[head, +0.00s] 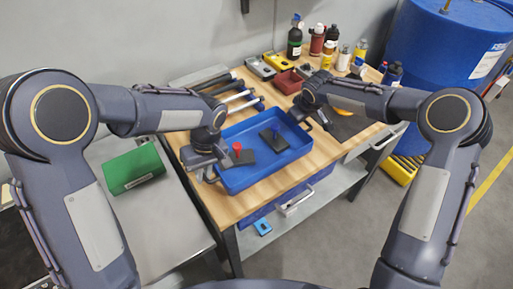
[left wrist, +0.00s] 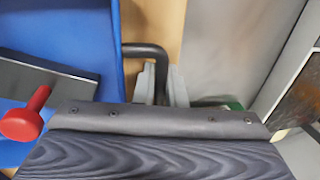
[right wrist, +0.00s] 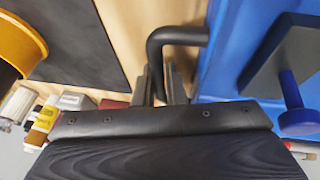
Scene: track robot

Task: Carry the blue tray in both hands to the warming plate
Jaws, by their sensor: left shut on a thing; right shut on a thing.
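The blue tray (head: 240,181) is level at the middle of the wooden worktop; I cannot tell whether it touches the wood. It holds two dark blocks, one with a red knob (head: 237,149) and one with a blue knob (head: 274,134). My left gripper (left wrist: 155,85) is shut on the tray's dark left handle (left wrist: 146,50). My right gripper (right wrist: 163,85) is shut on the dark right handle (right wrist: 178,36). A dark flat plate (head: 345,127) lies right of the tray, partly hidden by my right arm; it may be the warming plate.
A yellow-orange round thing (right wrist: 22,45) stands on or by the dark plate. Several bottles (head: 317,40) and a dark red bin (head: 287,81) line the back. Tools (head: 238,97) lie behind the tray. A green box (head: 133,169) sits on the left bench. A blue drum (head: 440,45) stands right.

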